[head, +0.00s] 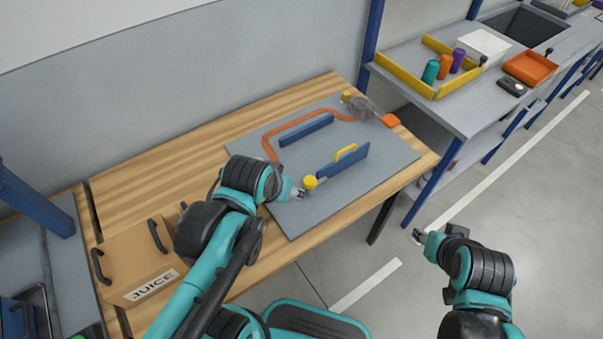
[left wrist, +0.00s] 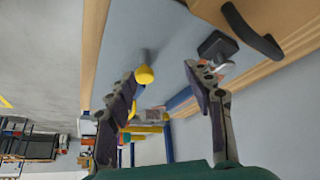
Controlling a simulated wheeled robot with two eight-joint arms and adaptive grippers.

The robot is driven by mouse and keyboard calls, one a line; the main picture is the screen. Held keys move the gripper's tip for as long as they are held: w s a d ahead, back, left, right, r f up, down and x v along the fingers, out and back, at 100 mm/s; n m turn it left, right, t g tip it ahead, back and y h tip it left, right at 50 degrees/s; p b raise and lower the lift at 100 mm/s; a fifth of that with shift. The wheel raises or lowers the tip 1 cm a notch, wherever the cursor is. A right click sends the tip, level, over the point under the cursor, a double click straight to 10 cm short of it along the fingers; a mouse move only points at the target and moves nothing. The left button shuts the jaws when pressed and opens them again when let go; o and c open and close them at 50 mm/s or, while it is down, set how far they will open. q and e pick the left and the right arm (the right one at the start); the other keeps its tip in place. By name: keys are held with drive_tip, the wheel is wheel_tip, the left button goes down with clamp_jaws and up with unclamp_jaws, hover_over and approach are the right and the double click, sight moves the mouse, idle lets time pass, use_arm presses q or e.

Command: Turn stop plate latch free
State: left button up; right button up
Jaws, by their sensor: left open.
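A grey board (head: 375,172) lies on the wooden table. A blue upright plate (head: 345,168) with a yellow handle (head: 345,153) stands on its right part. A yellow knob (head: 310,182) sits near the plate's lower left end; which part is the latch I cannot tell for certain. My left gripper (head: 299,193) is close beside the knob. In the left wrist view my left gripper (left wrist: 163,70) is open with nothing between its fingers, and the yellow knob (left wrist: 144,74) appears by one fingertip; contact is unclear. My right gripper (head: 418,236) hangs over the floor, its jaws too small to read.
An orange curved track (head: 290,130) and a second blue plate (head: 307,129) are on the board. A JUICE box (head: 135,265) stands left on the table. A yellow-edged tray (head: 407,83) is on the bench behind.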

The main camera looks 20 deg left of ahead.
use_arm(q)
drive_tip(key=w+d+r+g+p, duration=0.1)
drive_tip(key=w+r+g+p, duration=0.1)
drive_tip(key=w+r+p, duration=0.15)
drive_tip(key=n+g+p, duration=0.1)
drive_tip(key=g+p, duration=0.2)
approach(310, 180)
drive_tip(key=shift+w+a, duration=0.1)
drive_tip(key=shift+w, duration=0.05)
drive_tip(key=shift+w+f+g, duration=0.2)
drive_tip(key=shift+f+g, duration=0.05)
drive_tip(key=shift+g, duration=0.15)
drive_tip(key=shift+w+f, duration=0.1)
drive_tip(key=shift+f, duration=0.1)
wheel_tip(310, 180, down, 8)
drive_tip(key=b, duration=0.3)
drive_tip(key=shift+r, duration=0.15)
drive_tip(key=c, duration=1.2)
